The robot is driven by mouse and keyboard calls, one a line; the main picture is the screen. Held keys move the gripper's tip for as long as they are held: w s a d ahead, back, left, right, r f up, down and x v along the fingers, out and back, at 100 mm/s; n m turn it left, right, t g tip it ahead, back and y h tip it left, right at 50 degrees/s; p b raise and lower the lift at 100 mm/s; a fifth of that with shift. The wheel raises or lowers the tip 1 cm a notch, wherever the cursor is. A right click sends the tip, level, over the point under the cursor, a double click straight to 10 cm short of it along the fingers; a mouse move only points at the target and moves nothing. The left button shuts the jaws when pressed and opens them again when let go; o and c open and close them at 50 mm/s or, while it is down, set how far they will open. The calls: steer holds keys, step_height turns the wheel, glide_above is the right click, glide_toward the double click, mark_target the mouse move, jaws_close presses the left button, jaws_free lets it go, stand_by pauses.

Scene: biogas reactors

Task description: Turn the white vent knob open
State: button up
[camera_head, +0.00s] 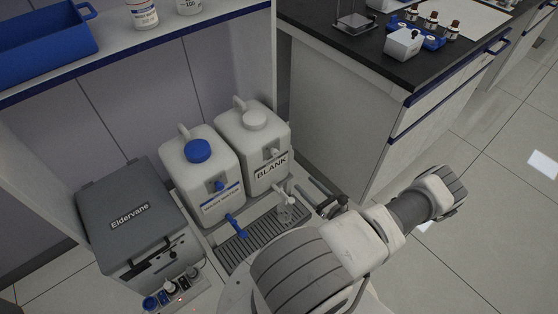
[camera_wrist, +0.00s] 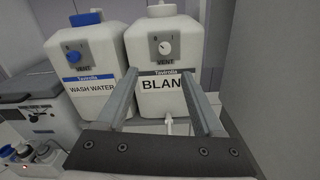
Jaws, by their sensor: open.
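The white vent knob (camera_wrist: 165,46) sits on a dark square plate on the front of the BLANK jug (camera_wrist: 181,62), above the word VENT. The direction it points is too small to tell. In the head view the knob (camera_head: 271,153) shows on the BLANK jug (camera_head: 254,128), which has a white cap. My gripper (camera_wrist: 159,73) is open and empty. Its two fingers point toward the jug's front, below the knob, with the BLANK label between them. In the head view my gripper (camera_head: 322,196) is right of the jug, partly hidden by my arm.
The WASH WATER jug (camera_head: 199,167) with a blue cap and blue vent knob (camera_wrist: 73,57) stands left of the BLANK jug. Taps (camera_head: 236,225) project over a drain grille (camera_head: 246,245). A grey Eldervane box (camera_head: 130,215) is at left. A bench cabinet (camera_head: 345,120) stands close on the right.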

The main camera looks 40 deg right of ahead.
steer(key=h, duration=0.1)
steer(key=b, duration=0.3)
glide_toward(276, 154)
steer(key=shift+m, duration=0.4)
steer(key=w, duration=0.2)
steer(key=w+d, duration=0.1)
steer(key=w, duration=0.5)
steer(key=shift+w+d, duration=0.1)
steer(key=shift+d, duration=0.1)
jaws_close()
